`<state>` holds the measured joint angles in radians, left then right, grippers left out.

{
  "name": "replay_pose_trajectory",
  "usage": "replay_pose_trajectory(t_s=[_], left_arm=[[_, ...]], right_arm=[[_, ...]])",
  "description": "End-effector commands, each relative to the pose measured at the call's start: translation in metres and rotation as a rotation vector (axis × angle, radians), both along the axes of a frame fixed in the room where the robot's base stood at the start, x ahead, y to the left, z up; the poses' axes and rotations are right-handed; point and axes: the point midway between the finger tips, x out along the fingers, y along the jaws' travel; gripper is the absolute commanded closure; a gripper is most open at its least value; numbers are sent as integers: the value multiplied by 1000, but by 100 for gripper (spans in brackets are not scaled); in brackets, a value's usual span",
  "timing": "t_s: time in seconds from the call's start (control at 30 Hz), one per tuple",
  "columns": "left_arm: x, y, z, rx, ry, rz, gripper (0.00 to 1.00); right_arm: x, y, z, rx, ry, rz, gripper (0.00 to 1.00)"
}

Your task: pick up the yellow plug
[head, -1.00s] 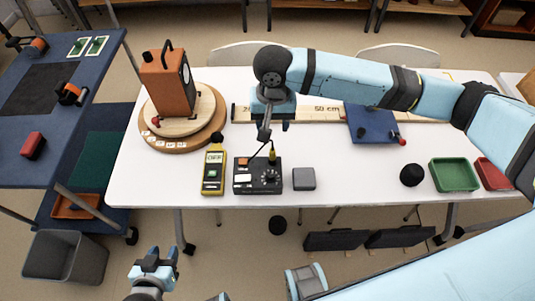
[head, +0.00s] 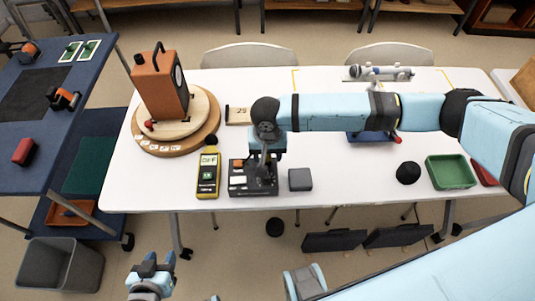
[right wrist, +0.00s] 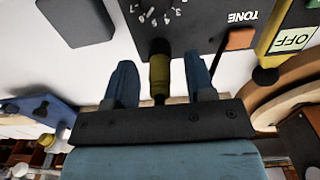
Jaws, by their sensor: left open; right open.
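The yellow plug (right wrist: 160,78) shows in the right wrist view, standing at the edge of the black tone box (right wrist: 215,22). My right gripper (right wrist: 160,66) is open, with one finger on each side of the plug and visible gaps to both. In the head view my right gripper (head: 264,158) is over the back of the tone box (head: 250,186) and hides the plug. My left gripper (head: 152,264) is open and empty, in front of the table and below its front edge.
A yellow meter (head: 208,176) stands left of the box and a grey block (head: 300,180) right of it. A wooden turntable (head: 205,125) bears an orange speaker (head: 160,88).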

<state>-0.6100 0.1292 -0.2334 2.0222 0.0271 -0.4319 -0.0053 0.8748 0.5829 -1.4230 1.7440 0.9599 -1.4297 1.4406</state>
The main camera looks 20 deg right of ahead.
Motion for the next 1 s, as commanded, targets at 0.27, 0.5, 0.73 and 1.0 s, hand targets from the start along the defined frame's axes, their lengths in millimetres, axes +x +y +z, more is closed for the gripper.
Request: replay_pose_trajectory(t_s=[0.27, 0.5, 0.73, 1.0], left_arm=[[1, 0, 1, -1, -2, 0, 57], [1, 0, 1, -1, -3, 0, 57], [1, 0, 1, -1, -4, 0, 57], [1, 0, 3, 0, -4, 0, 57]], right_arm=[[0, 0, -1, 0, 0, 0, 64], [0, 0, -1, -1, 0, 0, 100], [0, 0, 0, 0, 0, 0, 100], [1, 0, 24, 0, -2, -1, 100]])
